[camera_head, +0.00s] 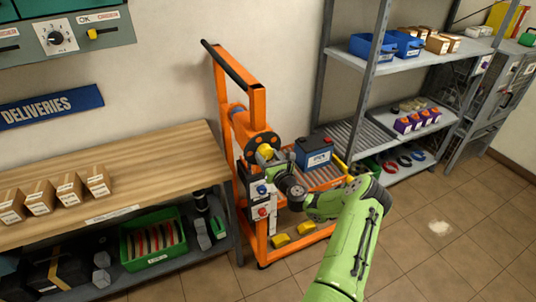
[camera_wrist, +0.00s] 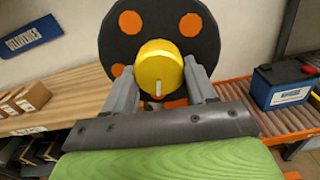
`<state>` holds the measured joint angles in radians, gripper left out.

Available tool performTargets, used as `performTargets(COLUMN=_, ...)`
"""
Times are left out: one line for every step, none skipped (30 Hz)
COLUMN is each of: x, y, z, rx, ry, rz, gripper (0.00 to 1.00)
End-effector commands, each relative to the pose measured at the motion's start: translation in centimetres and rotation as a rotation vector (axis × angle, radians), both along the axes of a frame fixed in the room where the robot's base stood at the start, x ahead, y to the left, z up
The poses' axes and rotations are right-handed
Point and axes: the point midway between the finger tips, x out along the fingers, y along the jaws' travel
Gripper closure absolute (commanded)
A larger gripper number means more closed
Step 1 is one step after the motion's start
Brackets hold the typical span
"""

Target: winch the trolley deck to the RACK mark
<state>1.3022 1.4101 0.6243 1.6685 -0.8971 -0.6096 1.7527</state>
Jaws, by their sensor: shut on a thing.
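The orange trolley (camera_head: 219,85) stands between the wooden bench and the grey shelving. Its winch wheel (camera_wrist: 180,30) is a dark disc with orange spots, and a yellow knob (camera_wrist: 158,62) sticks out in front of it. My gripper (camera_wrist: 160,88) is shut on the yellow knob, one finger on each side. In the head view my green arm reaches in from the lower right to the knob (camera_head: 265,153). The trolley deck (camera_head: 327,178) has rollers and carries a blue battery (camera_head: 314,154), which also shows in the wrist view (camera_wrist: 282,88). I cannot make out the RACK mark.
The bench (camera_head: 150,160) at left holds several cardboard boxes, with a green crate (camera_head: 155,258) on its lower shelf. The grey shelving (camera_head: 430,65) at right holds blue bins and boxes. A roller shelf (camera_head: 350,140) lies behind the battery.

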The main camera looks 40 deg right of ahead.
Motion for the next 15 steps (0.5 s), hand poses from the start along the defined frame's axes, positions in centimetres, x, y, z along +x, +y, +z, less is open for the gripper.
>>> performTargets(x=-0.06, y=0.03, z=-0.19, rx=0.014, ry=0.002, rz=0.001, gripper=0.74)
performTargets(x=-0.06, y=0.04, z=-0.2, rx=0.021, ry=0.0, rz=0.001, gripper=0.74)
performTargets(x=-0.06, y=0.04, z=-0.22, rx=0.028, ry=-0.002, rz=0.001, gripper=0.74)
performTargets(x=-0.06, y=0.04, z=-0.23, rx=0.031, ry=-0.003, rz=0.001, gripper=0.74)
performTargets(x=-0.06, y=0.05, z=-0.24, rx=0.034, ry=-0.004, rz=0.001, gripper=0.74)
performTargets(x=-0.06, y=0.05, z=-0.25, rx=0.037, ry=-0.005, rz=0.001, gripper=0.74)
performTargets(x=-0.06, y=0.05, z=-0.27, rx=0.039, ry=-0.005, rz=0.001, gripper=0.74)
performTargets(x=-0.06, y=0.05, z=-0.28, rx=0.041, ry=-0.006, rz=0.001, gripper=0.74)
performTargets(x=-0.06, y=0.05, z=-0.29, rx=0.042, ry=-0.006, rz=0.001, gripper=0.74)
performTargets(x=-0.06, y=0.05, z=-0.3, rx=0.042, ry=-0.006, rz=0.001, gripper=0.74)
performTargets(x=-0.06, y=0.05, z=-0.31, rx=0.043, ry=-0.006, rz=0.001, gripper=0.74)
performTargets(x=-0.06, y=0.05, z=-0.31, rx=0.043, ry=-0.006, rz=0.001, gripper=0.74)
performTargets(x=-0.06, y=0.05, z=-0.32, rx=0.043, ry=-0.006, rz=0.001, gripper=0.74)
performTargets(x=-0.06, y=0.06, z=-0.33, rx=0.042, ry=-0.006, rz=0.001, gripper=0.74)
performTargets(x=-0.06, y=0.06, z=-0.33, rx=0.042, ry=-0.006, rz=0.001, gripper=0.74)
